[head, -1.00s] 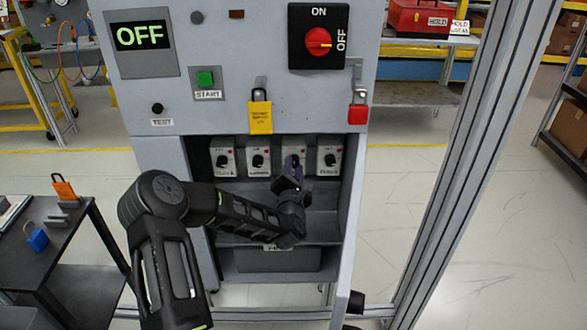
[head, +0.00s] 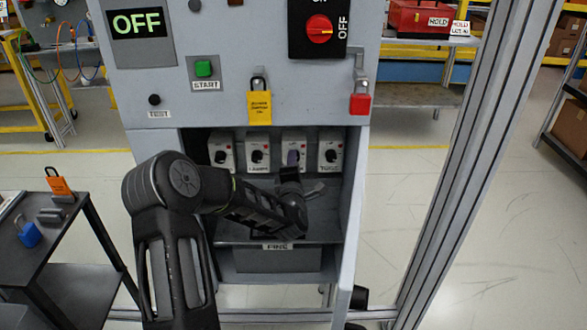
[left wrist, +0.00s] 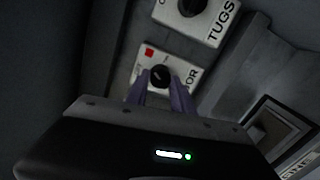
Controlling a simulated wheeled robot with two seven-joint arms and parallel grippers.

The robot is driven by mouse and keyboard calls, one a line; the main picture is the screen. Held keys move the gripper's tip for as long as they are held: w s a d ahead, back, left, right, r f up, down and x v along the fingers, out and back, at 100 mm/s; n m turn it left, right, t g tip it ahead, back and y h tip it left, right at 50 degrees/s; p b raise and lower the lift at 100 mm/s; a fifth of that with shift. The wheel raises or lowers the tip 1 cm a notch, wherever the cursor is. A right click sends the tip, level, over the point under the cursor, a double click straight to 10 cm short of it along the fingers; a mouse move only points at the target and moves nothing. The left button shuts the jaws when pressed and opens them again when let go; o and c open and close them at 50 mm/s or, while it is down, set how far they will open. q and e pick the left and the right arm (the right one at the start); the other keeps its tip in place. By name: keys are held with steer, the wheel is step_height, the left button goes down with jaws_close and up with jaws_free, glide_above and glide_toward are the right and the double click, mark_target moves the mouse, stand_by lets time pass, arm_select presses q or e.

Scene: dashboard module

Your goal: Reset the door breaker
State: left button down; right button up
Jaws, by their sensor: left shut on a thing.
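The door breaker (head: 293,139) is the third of the white breakers in the cabinet's recess. In the left wrist view, it is a white plate (left wrist: 186,74) whose label shows only "OR", with a red mark and a black knob (left wrist: 161,75). My left gripper (head: 292,158) reaches into the recess and covers most of this breaker in the head view. In the left wrist view, the purple-grey fingers (left wrist: 160,84) sit on both sides of the knob, shut on it. The knob's exact setting is hard to read. My right gripper is not in view.
The TUGS breaker (head: 330,153) is just right, the LAMPS breaker (head: 257,153) just left, another (head: 221,153) farther left. A yellow padlock (head: 259,106) and a red padlock (head: 360,103) hang above. The display (head: 138,24) reads OFF. A ledge (head: 320,232) lies below.

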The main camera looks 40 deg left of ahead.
arm_select(q)
steer(key=shift+d+m+g+y+b, duration=0.15)
steer(key=shift+m+b, duration=1.05)
steer(key=shift+m, duration=1.35)
steer(key=shift+m+g+y+b, duration=0.2)
steer(key=shift+m+b, duration=0.95)
steer(key=shift+m, duration=1.4)
steer(key=c, duration=1.1)
jaws_free()
